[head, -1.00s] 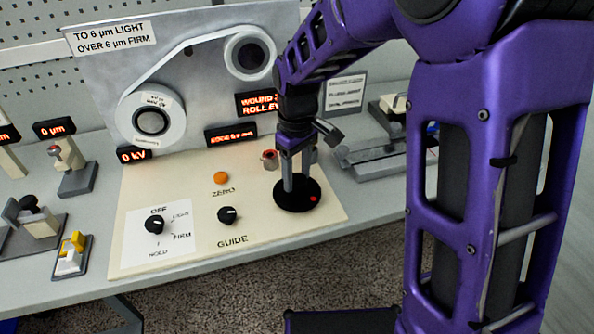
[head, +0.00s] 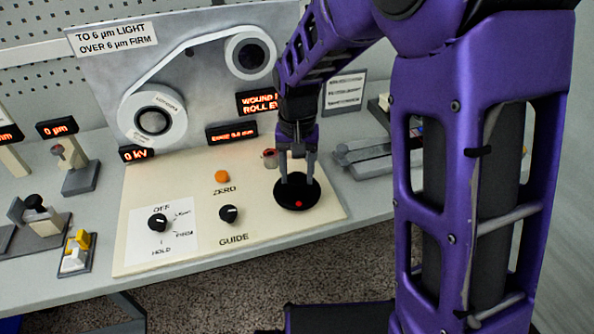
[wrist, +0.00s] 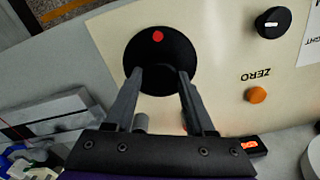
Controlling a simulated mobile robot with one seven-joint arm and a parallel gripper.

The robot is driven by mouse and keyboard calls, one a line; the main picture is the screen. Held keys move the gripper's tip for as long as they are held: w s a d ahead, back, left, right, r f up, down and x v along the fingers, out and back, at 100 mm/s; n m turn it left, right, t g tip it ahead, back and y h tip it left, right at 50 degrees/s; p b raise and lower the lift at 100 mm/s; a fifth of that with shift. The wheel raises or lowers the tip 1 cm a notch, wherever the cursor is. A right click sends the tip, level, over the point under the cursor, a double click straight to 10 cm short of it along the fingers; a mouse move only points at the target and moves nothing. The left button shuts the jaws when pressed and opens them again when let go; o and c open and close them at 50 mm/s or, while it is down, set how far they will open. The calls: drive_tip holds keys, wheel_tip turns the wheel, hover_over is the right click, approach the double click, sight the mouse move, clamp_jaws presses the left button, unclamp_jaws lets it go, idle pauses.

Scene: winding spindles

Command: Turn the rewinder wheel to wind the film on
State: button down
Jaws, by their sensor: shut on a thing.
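The rewinder wheel is a flat black disc (head: 281,201) with a red dot near its rim, on the cream panel. In the wrist view the wheel (wrist: 181,48) has its red dot at the top and a dark raised hub in the middle. My gripper (head: 297,182) points down over the wheel. In the wrist view my gripper (wrist: 161,75) has its fingers on either side of the hub, shut on it; the fingertips partly hide it. Film (head: 180,63) runs between two white reels on the upright grey panel.
An orange ZERO button (head: 222,176), a GUIDE knob (head: 229,214) and a mode knob (head: 158,222) sit left of the wheel. Lit displays (head: 232,134) stand behind. A grey fixture (head: 362,158) lies to the right. The cream panel's front is clear.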

sight(297, 178)
drive_tip(key=shift+m, duration=0.6)
drive_tip(key=shift+c, duration=1.3)
unclamp_jaws()
drive_tip(key=shift+r, duration=0.1)
wheel_tip(297, 178, up, 17)
drive_tip(key=p, duration=0.2)
drive_tip(key=shift+r, duration=0.15)
